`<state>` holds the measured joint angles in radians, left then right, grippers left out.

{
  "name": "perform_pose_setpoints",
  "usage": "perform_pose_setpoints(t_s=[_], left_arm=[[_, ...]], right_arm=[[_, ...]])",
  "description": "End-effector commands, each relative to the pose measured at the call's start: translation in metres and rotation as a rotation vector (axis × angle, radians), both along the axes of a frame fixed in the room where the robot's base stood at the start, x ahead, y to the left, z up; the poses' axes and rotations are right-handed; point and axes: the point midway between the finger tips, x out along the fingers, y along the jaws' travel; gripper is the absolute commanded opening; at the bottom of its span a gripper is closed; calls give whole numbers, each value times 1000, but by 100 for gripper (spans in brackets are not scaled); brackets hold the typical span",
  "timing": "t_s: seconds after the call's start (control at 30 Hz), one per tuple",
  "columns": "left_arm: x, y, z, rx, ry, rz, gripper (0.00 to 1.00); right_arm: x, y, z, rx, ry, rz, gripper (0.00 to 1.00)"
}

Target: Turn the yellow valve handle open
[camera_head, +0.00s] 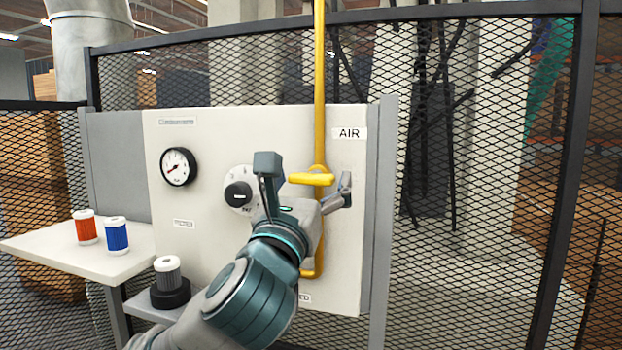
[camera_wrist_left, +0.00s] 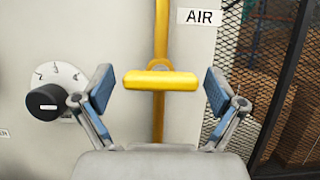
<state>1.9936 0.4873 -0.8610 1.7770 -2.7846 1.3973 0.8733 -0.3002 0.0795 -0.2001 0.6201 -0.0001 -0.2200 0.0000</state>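The yellow valve handle (camera_head: 311,179) is a short bar lying crosswise on the vertical yellow pipe (camera_head: 319,80), left of the AIR label (camera_head: 349,133). In the left wrist view the handle (camera_wrist_left: 160,80) is horizontal and sits between the finger pads. My left gripper (camera_head: 305,182) is in front of the panel at the handle. In the wrist view the left gripper (camera_wrist_left: 160,91) is open, with a gap on each side of the handle and neither pad visibly touching it. My right gripper is in neither view.
The white panel (camera_head: 210,240) carries a gauge (camera_head: 178,166) and a black knob (camera_head: 238,195) left of the handle. A shelf (camera_head: 75,258) holds a red (camera_head: 86,227) and a blue canister (camera_head: 116,235). A white filter (camera_head: 167,271) stands lower. Mesh fence (camera_head: 480,200) lies behind and right.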

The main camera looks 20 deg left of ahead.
Motion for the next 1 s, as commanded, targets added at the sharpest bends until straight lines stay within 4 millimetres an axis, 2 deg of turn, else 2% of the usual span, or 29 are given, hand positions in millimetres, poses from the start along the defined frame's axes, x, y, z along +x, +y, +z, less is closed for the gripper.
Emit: perform_pose_setpoints(t_s=[0.03,0.2,0.63,1.0], left_arm=[[0,0,0,0,0,0,78],[0,0,0,0,1,0,36],[0,1,-1,65,-2,1,36],[0,1,0,351,-14,0,36]], right_arm=[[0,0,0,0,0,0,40],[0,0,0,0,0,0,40],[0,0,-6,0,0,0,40],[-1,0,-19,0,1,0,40]])
